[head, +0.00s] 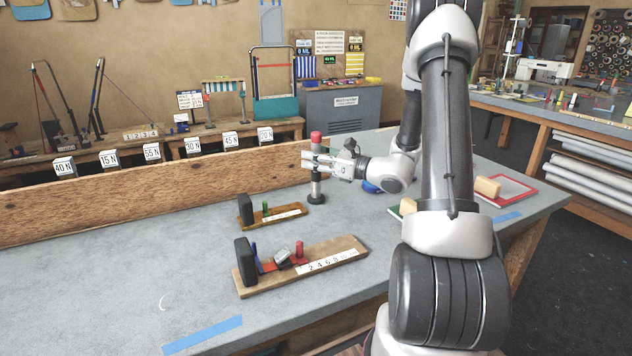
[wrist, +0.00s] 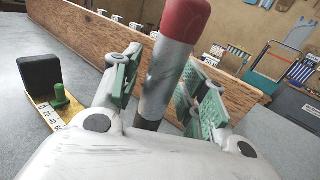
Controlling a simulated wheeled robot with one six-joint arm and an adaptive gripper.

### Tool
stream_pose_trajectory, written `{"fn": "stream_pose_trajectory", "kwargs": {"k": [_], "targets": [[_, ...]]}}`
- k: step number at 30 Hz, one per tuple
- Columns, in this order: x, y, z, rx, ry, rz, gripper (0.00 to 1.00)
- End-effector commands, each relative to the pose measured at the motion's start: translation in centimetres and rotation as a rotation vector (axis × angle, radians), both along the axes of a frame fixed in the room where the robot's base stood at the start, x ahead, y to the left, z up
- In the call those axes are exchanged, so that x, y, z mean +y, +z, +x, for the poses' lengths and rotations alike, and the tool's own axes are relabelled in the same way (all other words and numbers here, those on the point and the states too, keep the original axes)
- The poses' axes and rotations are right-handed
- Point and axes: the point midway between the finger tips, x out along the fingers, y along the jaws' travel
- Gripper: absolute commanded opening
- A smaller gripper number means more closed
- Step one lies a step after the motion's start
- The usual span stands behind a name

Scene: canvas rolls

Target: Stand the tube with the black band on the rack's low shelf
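An upright grey post with a red top (head: 316,137) and a dark round foot stands on the grey bench. My gripper (head: 318,160) is at its upper part, with one finger on each side. In the wrist view the post (wrist: 168,70) rises between the green-padded fingers (wrist: 160,95), with small gaps showing beside it. The gripper looks open around it. The post's lower part is dark in the wrist view; I cannot tell whether this is a black band. Several pale rolls (head: 590,165) lie on shelves under the right bench. I cannot make out which thing is the task's rack.
Two wooden scale boards with dark blocks (head: 245,262) stand on the bench (head: 120,270), left of and below the post. A wooden plank (head: 150,195) edges the bench at the back. A red-framed tray (head: 515,190) lies to the right.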

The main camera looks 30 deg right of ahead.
Motion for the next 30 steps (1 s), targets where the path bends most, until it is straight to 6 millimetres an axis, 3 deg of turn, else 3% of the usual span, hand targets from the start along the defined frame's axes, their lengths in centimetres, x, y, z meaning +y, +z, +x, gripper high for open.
{"fn": "stream_pose_trajectory", "kwargs": {"k": [1, 6, 15, 20, 30], "targets": [[0.0, 0.0, 0.0, 0.000, 0.000, 0.000, 0.28], [0.0, 0.0, 0.0, 0.000, 0.000, 0.000, 0.00], [0.0, 0.1, 0.0, -0.001, 0.000, -0.001, 0.00], [0.0, 1.2, 0.0, -0.003, 0.000, -0.003, 0.00], [0.0, 7.9, 0.0, -0.005, 0.000, -0.004, 0.00]]}}
